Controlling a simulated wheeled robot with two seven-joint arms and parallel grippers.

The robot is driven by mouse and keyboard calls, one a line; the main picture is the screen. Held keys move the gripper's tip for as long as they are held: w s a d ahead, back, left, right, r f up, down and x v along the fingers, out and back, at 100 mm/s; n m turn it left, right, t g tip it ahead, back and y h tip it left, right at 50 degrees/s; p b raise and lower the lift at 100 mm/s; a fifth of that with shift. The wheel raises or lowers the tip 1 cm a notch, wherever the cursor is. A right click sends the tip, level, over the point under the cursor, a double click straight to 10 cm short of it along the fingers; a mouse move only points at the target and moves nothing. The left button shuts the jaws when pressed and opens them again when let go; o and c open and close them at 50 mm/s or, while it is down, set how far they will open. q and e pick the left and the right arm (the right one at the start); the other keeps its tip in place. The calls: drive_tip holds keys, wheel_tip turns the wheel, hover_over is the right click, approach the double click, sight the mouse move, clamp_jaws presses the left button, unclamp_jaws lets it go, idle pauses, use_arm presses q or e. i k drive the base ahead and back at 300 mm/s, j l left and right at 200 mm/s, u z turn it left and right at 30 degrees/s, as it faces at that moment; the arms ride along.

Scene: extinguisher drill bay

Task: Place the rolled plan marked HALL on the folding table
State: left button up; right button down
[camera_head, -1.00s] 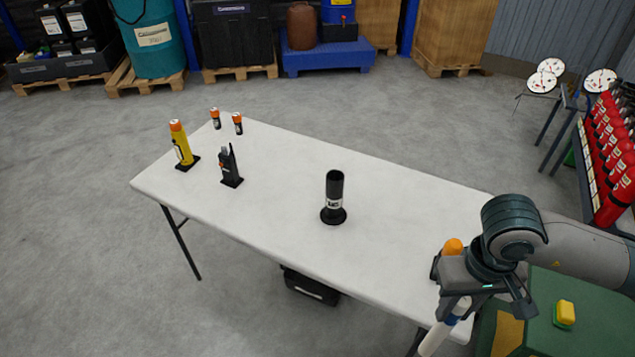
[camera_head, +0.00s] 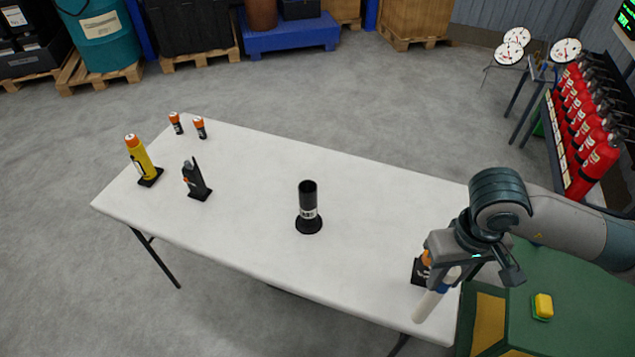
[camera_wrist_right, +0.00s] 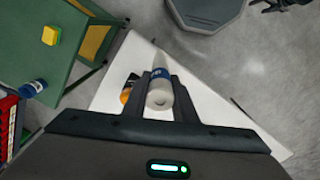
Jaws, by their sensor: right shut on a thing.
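A white rolled plan with a blue band (camera_head: 432,301) is held in my right gripper (camera_head: 466,264), tilted in the picture. In the right wrist view the roll (camera_wrist_right: 159,94) sits between the shut fingers (camera_wrist_right: 162,98); the marking on its band is too small to read. The white folding table (camera_head: 250,170) lies below. The roll shows over the table's right end, near its front edge; I cannot tell how far above the top it is. My left gripper is out of view.
A black tube on a round base (camera_head: 308,208) stands mid-table. An orange-topped item (camera_head: 418,272) is partly hidden behind my right gripper. A yellow torch (camera_head: 142,160) and a radio (camera_head: 196,180) stand at left.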

sight(365, 208)
drive_tip(key=i, duration=1.05)
